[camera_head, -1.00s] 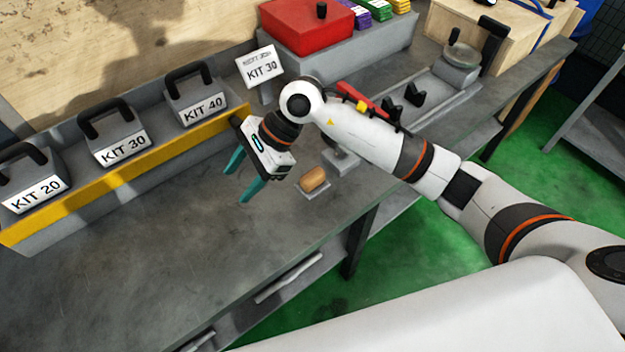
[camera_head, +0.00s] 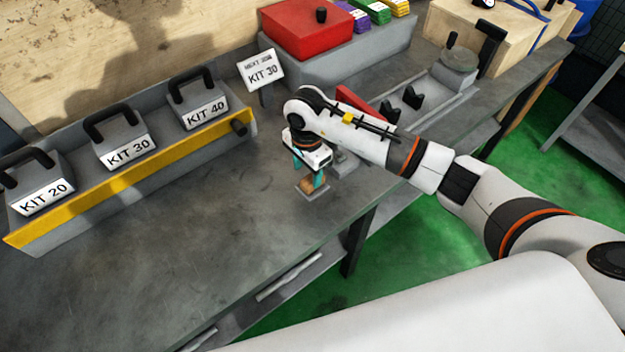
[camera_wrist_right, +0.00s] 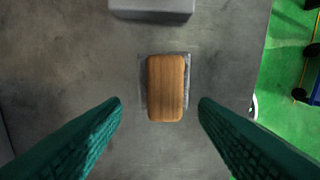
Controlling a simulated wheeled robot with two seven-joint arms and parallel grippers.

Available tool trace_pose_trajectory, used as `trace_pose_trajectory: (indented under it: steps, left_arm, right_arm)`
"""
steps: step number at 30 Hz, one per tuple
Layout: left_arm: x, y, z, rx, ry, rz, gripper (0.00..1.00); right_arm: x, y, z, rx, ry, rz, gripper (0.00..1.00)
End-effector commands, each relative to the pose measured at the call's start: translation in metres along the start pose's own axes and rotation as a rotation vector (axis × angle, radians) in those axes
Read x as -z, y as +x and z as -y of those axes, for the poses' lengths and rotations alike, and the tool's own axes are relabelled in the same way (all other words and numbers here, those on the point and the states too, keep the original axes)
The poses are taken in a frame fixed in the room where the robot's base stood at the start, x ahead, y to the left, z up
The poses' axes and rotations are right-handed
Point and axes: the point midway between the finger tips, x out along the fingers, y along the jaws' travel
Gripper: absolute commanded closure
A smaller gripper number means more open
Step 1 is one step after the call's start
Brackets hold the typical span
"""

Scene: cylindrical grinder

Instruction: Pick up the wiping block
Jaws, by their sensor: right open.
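The wiping block (camera_wrist_right: 166,88) is a rounded wooden block on a thin grey pad (camera_wrist_right: 187,75) on the bench. In the head view the block (camera_head: 309,185) is partly hidden by my right gripper (camera_head: 308,179). In the right wrist view my right gripper (camera_wrist_right: 160,105) is open, with one teal finger left and one right of the block, and space on both sides. The gripper points down over the block and does not hold it. My left gripper is in neither current view.
A grey block (camera_wrist_right: 151,8) stands just beyond the pad. The kit rack with a yellow front edge (camera_head: 130,182) is at the left, with handled kit boxes. A KIT 30 sign (camera_head: 262,70) and a red box (camera_head: 308,28) are behind. The bench front (camera_head: 200,260) is clear.

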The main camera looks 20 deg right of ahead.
Motion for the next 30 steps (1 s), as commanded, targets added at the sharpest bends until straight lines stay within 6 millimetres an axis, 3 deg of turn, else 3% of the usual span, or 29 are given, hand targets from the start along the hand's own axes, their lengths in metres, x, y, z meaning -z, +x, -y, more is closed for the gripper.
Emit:
trace_pose_trajectory:
  steps: [3,7,16,25,30]
  left_arm:
    - [-0.001,-0.016,0.0,0.0,0.0,0.0,0.64]
    - [-0.001,-0.017,0.0,0.0,0.0,0.0,0.64]
    - [-0.001,-0.017,0.0,0.001,0.0,0.0,0.64]
    - [-0.002,-0.017,0.0,0.001,0.001,0.0,0.64]
    - [-0.002,-0.017,0.0,0.001,0.001,0.001,0.64]
  right_arm:
    - [-0.001,0.016,0.006,0.006,0.003,-0.004,0.45]
    - [-0.001,0.034,0.005,0.003,0.002,-0.003,0.45]
    - [-0.002,0.041,0.004,-0.001,0.0,-0.001,0.45]
    - [-0.002,0.041,0.004,0.0,0.0,-0.001,0.93]
    - [-0.002,0.041,0.004,0.0,0.0,-0.001,0.94]
